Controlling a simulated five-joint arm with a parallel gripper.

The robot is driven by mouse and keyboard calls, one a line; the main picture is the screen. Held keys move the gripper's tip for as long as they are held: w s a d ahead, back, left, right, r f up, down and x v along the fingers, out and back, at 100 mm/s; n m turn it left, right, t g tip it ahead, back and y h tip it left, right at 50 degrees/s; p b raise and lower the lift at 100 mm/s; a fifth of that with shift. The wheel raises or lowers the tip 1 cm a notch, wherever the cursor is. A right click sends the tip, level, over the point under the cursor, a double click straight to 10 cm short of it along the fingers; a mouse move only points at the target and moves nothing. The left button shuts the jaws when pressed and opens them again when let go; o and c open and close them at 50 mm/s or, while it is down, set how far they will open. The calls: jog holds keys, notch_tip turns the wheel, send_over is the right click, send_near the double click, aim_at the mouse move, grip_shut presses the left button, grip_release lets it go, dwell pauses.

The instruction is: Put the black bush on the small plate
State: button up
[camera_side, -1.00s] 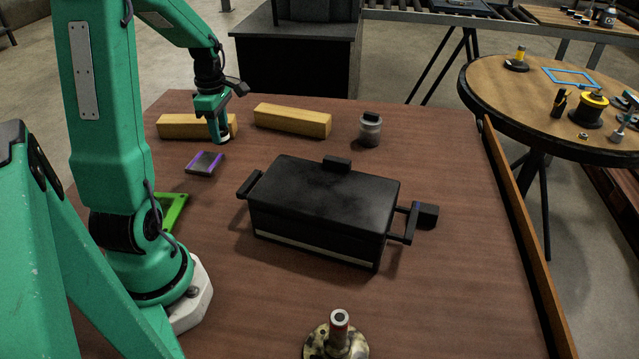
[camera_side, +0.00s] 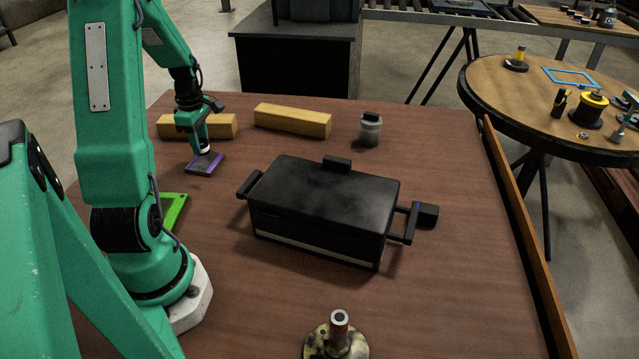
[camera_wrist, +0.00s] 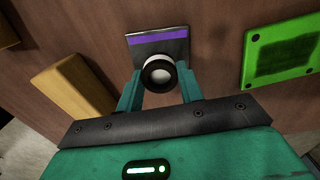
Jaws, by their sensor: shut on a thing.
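The small plate (camera_side: 203,167) is a flat dark grey square with a purple stripe, lying on the brown table left of the black box. It also shows in the wrist view (camera_wrist: 143,53). My gripper (camera_side: 204,146) points down over its back part. In the wrist view my gripper (camera_wrist: 159,82) has a finger on each side of the black bush (camera_wrist: 148,84), a black ring with a pale middle, and is shut on it. The bush overlaps the plate's near edge in that view. I cannot tell whether it touches the plate. From the side the bush is mostly hidden.
A large black lidded box (camera_side: 320,205) with side handles fills the middle. Two yellow wooden blocks (camera_side: 292,120) (camera_side: 172,126) lie behind. A jar (camera_side: 370,130) stands at the back. A green plate (camera_side: 174,209) lies near my base. A rod on a round base (camera_side: 339,335) stands in front.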

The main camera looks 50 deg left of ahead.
aim_at(201, 142)
jog(key=shift+f, duration=1.4)
jog(key=shift+f, duration=0.1)
jog(key=o, duration=1.1)
jog(key=shift+o, duration=0.2)
notch_tip(201, 142, up, 12)
jog(key=shift+r, duration=0.1)
